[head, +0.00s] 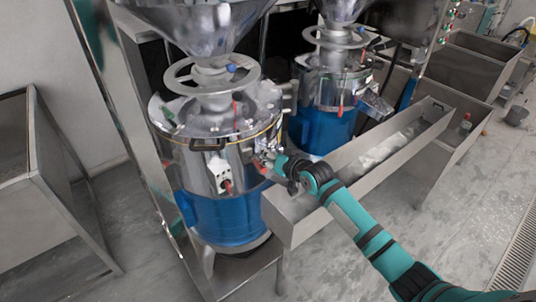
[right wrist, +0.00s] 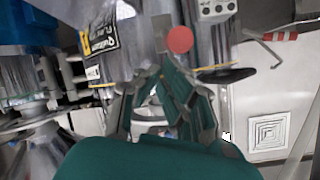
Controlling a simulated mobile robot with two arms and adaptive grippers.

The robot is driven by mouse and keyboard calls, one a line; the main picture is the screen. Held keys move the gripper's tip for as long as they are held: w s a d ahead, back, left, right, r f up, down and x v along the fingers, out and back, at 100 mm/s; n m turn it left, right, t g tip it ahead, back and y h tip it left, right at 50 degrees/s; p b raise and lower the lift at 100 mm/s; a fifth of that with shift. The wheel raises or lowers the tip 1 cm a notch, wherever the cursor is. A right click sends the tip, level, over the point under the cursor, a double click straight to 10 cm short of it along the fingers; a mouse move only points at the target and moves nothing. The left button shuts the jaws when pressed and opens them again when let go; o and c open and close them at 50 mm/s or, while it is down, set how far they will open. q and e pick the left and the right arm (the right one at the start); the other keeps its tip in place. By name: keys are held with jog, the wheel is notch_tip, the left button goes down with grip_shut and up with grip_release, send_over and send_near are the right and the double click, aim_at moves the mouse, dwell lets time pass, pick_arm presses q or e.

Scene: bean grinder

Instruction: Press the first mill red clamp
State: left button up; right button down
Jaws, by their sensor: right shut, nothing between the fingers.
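The first mill (head: 215,165) is the nearer one, with a steel drum, blue base and handwheel. A red-tipped clamp (head: 226,186) shows low on its drum front, and another red lever (head: 235,107) stands on its lid. My right gripper (head: 268,163) is at the drum's right side, shut and empty. In the right wrist view a round red end (right wrist: 180,39) lies just beyond the fingertips of the right gripper (right wrist: 165,80); I cannot tell whether they touch. My left gripper is out of view.
A second mill (head: 325,100) stands behind to the right. A long steel trough (head: 350,160) runs beside my right gripper and forearm. A steel frame post (head: 120,110) is left of the first mill. A metal bin (head: 35,180) stands far left. Open floor lies at lower right.

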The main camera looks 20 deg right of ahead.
jog(key=shift+f, duration=0.1)
jog(key=shift+f, duration=0.1)
jog(key=shift+s+d+f+t+y+b, duration=0.15)
jog(key=shift+f+t+b, duration=0.3)
jog(key=shift+f+b, duration=1.55)
jog(key=shift+s+a+f+t+y+b, duration=0.15)
jog(key=shift+f+t+b, duration=0.35)
jog(key=shift+f+b, duration=1.55)
jog(key=shift+s+d+f+t+y+b, duration=0.15)
jog(key=shift+f+t+b, duration=0.3)
jog(key=shift+f+b, duration=1.55)
jog(key=shift+r, duration=0.15)
